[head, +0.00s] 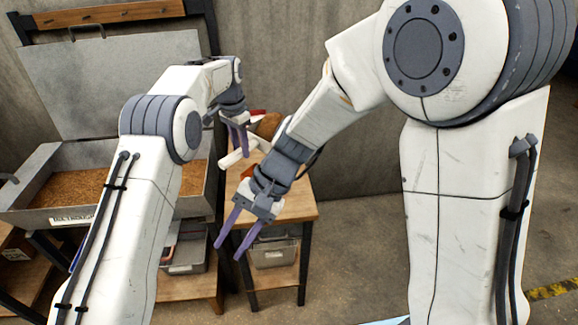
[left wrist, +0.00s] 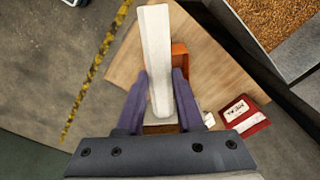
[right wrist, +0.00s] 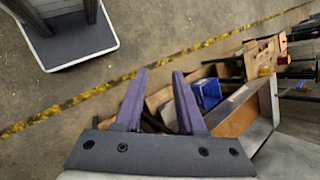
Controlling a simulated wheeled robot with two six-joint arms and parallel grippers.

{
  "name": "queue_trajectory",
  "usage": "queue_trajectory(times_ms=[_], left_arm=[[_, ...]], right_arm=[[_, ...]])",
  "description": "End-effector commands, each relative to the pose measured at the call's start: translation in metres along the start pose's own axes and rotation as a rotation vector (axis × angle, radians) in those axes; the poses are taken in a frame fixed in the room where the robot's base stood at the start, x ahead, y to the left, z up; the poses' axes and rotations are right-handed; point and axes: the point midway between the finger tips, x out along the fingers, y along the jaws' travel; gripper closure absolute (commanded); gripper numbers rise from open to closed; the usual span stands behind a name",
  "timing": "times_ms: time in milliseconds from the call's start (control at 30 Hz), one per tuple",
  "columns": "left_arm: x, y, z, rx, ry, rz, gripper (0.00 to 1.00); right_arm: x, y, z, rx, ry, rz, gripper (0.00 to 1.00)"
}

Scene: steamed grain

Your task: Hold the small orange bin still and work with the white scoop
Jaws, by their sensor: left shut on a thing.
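The white scoop (left wrist: 155,50) is long and pale and lies between the purple fingers of my left gripper (left wrist: 160,85), which is shut on it. In the head view, the scoop (head: 236,158) shows partly above the wooden table, below my left gripper (head: 239,143). The small orange bin (left wrist: 180,58) is just beside and beneath the scoop in the left wrist view, partly hidden by it. In the head view, only an orange sliver shows behind my right arm. My right gripper (head: 240,236) is open and empty, in front of the table; its fingers (right wrist: 159,76) are apart in the right wrist view.
A wooden table (head: 298,205) stands ahead, with a red labelled card (left wrist: 246,122) and a brown thing (head: 268,126) on it. A large metal tray of grain (head: 75,187) stands at left. Grey bins (head: 274,253) sit below the table. Floor at right is clear.

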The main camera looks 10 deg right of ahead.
Motion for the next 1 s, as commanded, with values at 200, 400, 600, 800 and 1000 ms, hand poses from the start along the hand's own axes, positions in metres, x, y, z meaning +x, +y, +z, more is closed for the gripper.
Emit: queue_trajectory(times_ms=[200, 400, 600, 800, 1000], left_arm=[[-0.002, -0.002, 0.0, -0.003, 0.005, -0.003, 1.0], [-0.002, -0.002, 0.001, -0.004, 0.005, -0.003, 1.0], [-0.002, -0.002, 0.001, -0.004, 0.005, -0.003, 1.0], [-0.002, -0.002, 0.0, -0.004, 0.005, -0.003, 1.0], [-0.002, -0.002, 0.0, -0.004, 0.005, -0.003, 1.0]], right_arm=[[0.001, -0.039, -0.097, 0.436, -0.067, -0.305, 0.61], [-0.012, -0.043, -0.205, 0.8, -0.106, -0.613, 0.61], [-0.03, -0.011, -0.306, 1.094, -0.124, -0.904, 0.61], [-0.044, 0.03, -0.371, 1.281, -0.126, -1.117, 0.61], [-0.051, 0.051, -0.397, 1.355, -0.126, -1.214, 0.61]])
